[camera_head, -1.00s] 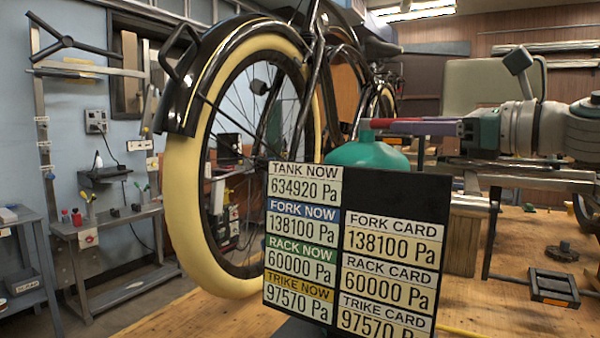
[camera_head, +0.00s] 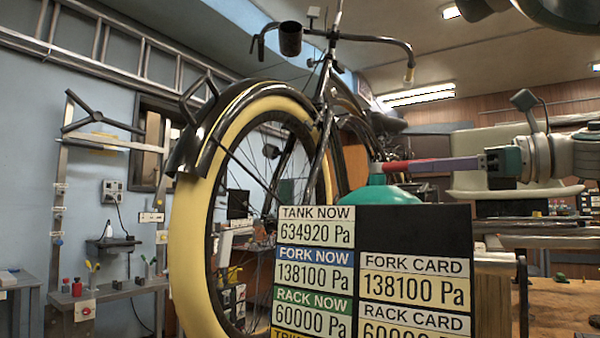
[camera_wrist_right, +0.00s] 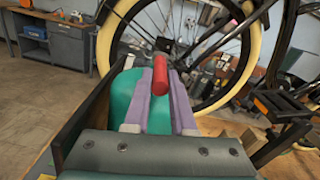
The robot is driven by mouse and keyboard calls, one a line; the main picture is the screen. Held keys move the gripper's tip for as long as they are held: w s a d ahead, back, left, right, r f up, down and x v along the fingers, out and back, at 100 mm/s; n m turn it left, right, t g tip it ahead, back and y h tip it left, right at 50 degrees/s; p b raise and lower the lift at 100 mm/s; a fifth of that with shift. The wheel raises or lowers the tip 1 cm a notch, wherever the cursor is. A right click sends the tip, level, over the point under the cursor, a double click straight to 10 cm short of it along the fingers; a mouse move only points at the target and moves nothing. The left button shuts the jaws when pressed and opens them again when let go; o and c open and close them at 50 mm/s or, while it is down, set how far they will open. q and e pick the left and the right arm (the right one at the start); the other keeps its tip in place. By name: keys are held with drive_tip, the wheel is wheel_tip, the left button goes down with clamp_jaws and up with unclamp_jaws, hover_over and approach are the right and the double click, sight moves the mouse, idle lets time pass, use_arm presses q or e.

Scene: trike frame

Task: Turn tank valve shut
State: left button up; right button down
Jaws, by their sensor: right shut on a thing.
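The teal tank (camera_head: 378,196) stands behind the reading board, and only its top shows in the head view. Its red valve handle (camera_head: 395,167) points right from the tank top. My right gripper (camera_head: 420,166) comes in from the right with its purple fingers shut on the red handle. In the right wrist view the red handle (camera_wrist_right: 161,72) lies between the two purple fingers (camera_wrist_right: 161,82), above the teal tank (camera_wrist_right: 126,98). The board (camera_head: 415,222) reads TANK NOW 634920 Pa and FORK NOW 138100 Pa. My left gripper is not in view.
A bicycle with a cream-tyred wheel (camera_head: 190,245) stands close behind and left of the board. A wooden bench top (camera_head: 565,300) is at the right. A small grey shelf table (camera_head: 95,300) stands by the blue wall at the left.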

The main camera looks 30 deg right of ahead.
drive_tip(key=c, duration=0.8)
unclamp_jaws()
drive_tip(key=shift+w+a, duration=0.1)
drive_tip(key=shift+w, duration=0.05)
drive_tip(key=shift+o, duration=0.2)
drive_tip(key=b+v, duration=0.7)
drive_tip(key=v, duration=0.3)
drive_tip(key=shift+b, duration=0.4)
